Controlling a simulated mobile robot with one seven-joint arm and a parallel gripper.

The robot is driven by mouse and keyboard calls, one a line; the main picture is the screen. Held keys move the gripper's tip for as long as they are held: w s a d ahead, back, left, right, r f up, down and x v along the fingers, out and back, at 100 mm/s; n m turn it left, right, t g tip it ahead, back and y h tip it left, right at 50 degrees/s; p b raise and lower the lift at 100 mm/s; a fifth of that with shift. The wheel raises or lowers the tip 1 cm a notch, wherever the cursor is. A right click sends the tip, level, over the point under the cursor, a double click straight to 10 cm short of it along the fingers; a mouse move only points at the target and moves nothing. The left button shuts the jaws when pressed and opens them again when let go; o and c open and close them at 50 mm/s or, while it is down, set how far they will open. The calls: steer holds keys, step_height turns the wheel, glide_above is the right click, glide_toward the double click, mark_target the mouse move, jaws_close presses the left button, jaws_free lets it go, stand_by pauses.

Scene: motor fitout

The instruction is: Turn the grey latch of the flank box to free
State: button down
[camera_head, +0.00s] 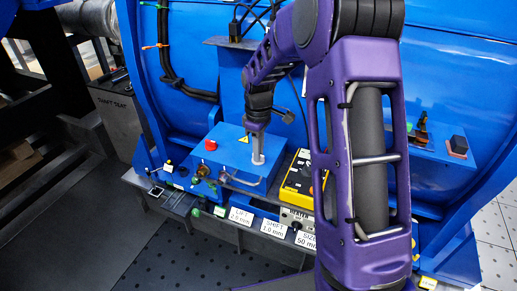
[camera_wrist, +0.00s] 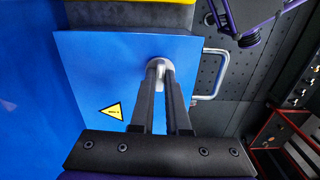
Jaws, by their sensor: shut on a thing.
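The flank box (camera_head: 232,147) is a blue box with a yellow warning triangle on its lid, fixed at the flank of the large blue motor body. The lid also fills the middle of the wrist view (camera_wrist: 90,75). The grey latch (camera_wrist: 158,64) sits on the lid near the edge with the metal handle; its round end shows just past my fingertips. My gripper (camera_wrist: 162,70) is shut on the grey latch, pointing down at the lid. In the head view my gripper (camera_head: 258,158) stands over the lid's right part. The fingers hide much of the latch, so its angle is unclear.
A bent metal handle (camera_wrist: 215,75) sticks out from the box's side. A red knob (camera_head: 211,145) stands on the box's left. A yellow device (camera_head: 298,178) is close on the right. Labels (camera_head: 240,215) line the front ledge. Dark perforated floor lies in front.

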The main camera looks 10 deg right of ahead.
steer(key=shift+n, duration=0.3)
stand_by(0.4)
steer(key=c, duration=0.9)
jaws_free()
steer(key=shift+r, duration=0.15)
step_height(320, 180, up, 17)
steer(key=p, duration=0.2)
steer(key=shift+r, duration=0.1)
